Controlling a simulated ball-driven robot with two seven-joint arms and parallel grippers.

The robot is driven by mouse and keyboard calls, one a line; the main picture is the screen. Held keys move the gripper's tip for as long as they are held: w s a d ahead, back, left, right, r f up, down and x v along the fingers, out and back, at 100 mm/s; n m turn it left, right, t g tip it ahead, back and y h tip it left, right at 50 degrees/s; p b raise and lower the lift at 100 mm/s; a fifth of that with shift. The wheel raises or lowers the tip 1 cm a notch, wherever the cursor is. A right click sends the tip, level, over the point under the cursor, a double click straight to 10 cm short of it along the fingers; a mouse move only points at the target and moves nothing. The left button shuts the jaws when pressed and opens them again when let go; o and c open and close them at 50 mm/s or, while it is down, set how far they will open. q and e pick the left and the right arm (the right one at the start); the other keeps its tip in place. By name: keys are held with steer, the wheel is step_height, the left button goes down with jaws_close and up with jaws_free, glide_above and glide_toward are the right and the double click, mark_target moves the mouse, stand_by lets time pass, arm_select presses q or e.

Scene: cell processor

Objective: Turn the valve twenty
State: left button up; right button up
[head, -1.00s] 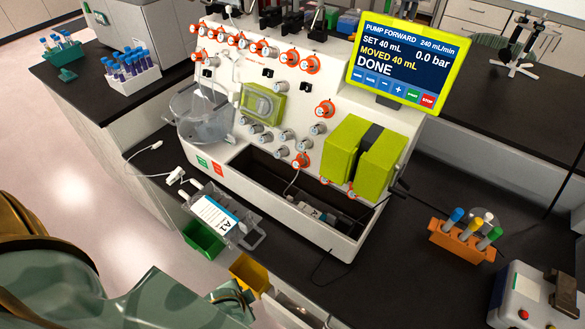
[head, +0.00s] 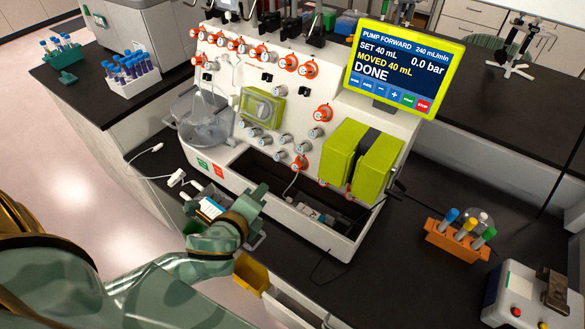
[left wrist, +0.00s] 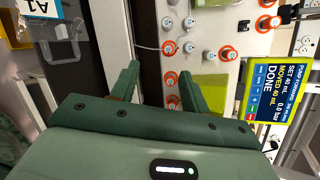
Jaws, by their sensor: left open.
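Several round orange valves sit on the white front panel of the cell processor (head: 300,95). They include one at the lower middle (head: 299,163) and one right of centre (head: 323,113). Their numbers are too small to read, so I cannot tell which is valve twenty. My left gripper (head: 258,194) is in front of the machine's lower tray, apart from the panel. In the left wrist view its two fingers (left wrist: 160,85) are spread and empty. My right gripper is not in view.
The screen (head: 405,65) reads DONE, moved 40 mL, 0.0 bar. A bag labelled A1 (left wrist: 62,28) hangs at the front, partly hidden by my left arm in the head view. Green pump blocks (head: 343,152) stand right of the valves. An orange tube rack (head: 455,242) stands at the right.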

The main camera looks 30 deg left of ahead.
arm_select(q)
steer(key=w+m+t+h, duration=0.1)
steer(key=w+m+h, duration=0.2)
steer(key=m, duration=0.6)
steer(key=m+h+b, duration=0.1)
steer(key=m+b, duration=0.2)
steer(key=m, duration=0.4)
glide_toward(295, 168)
steer(key=x, duration=0.9)
steer(key=shift+a, duration=0.1)
steer(key=c, duration=1)
